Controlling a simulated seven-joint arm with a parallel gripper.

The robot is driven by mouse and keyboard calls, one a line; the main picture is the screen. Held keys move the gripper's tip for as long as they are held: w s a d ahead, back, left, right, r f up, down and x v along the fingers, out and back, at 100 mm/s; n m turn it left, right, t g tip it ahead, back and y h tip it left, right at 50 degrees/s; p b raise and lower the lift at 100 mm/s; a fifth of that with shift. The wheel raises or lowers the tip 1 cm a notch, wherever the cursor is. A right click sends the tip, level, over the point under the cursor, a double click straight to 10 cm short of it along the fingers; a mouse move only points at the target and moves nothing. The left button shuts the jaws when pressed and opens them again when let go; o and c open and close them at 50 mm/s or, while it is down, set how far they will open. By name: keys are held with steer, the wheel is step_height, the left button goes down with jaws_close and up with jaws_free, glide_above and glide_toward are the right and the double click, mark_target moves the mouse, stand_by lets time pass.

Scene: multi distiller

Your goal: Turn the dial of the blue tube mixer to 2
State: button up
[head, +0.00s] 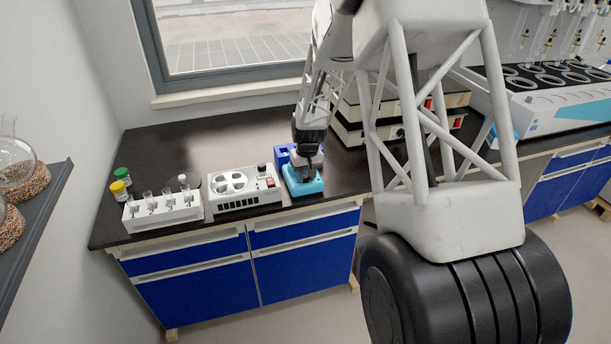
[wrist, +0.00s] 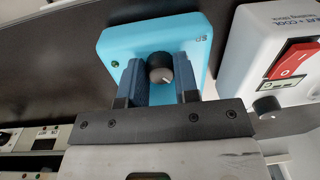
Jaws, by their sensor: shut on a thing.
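The light blue tube mixer (head: 303,188) stands near the front edge of the black bench in the head view. In the wrist view its light blue face (wrist: 140,40) carries a black dial (wrist: 160,68) with a pale mark. My gripper (wrist: 161,80) is over it, its dark blue fingers on either side of the dial and shut on it. In the head view my gripper (head: 308,172) points down onto the mixer and hides the dial there. The number the dial points to cannot be read.
A white heating block (head: 240,203) with a red switch stands close to the left of the mixer. A white tube rack (head: 163,212) is further left. A darker blue block (head: 281,156) is just behind the mixer. Stacked instruments (head: 350,130) stand behind to the right.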

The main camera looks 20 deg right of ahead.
mark_target(306, 177)
steer(key=m, duration=0.5)
steer(key=shift+m, duration=0.3)
stand_by(0.4)
steer(key=o, duration=0.9)
steer(key=shift+r, duration=0.15)
steer(key=shift+s+d+r, duration=0.1)
steer(key=shift+d+r, duration=0.05)
steer(key=shift+r, duration=3.65)
